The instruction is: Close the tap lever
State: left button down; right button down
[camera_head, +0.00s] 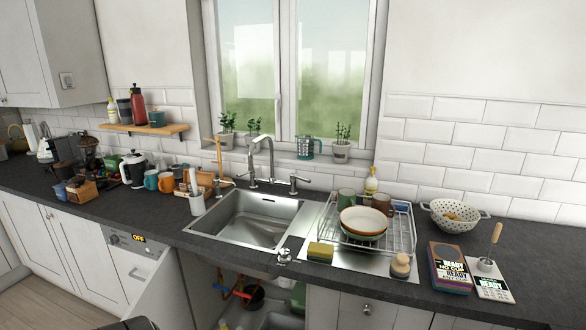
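The chrome tap (270,148) stands behind the steel sink (236,226), its tall spout arching over the basin. A small metal lever-like handle (293,181) stands to the right of the spout's base. The area left of the base is small and cluttered, so I cannot tell whether a second handle is there. The handle's exact angle is too small to read, and I cannot make out any water stream. Neither of my grippers is in view.
A dish rack (402,232) with plates stands right of the sink. A yellow sponge (320,251) lies near the front edge. The cupboard below the sink is open. A colander (452,216) stands farther right.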

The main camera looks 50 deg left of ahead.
aim_at(293, 176)
jog(key=u, duration=0.9)
jog(key=i, duration=1.1)
jog(key=u, duration=1.2)
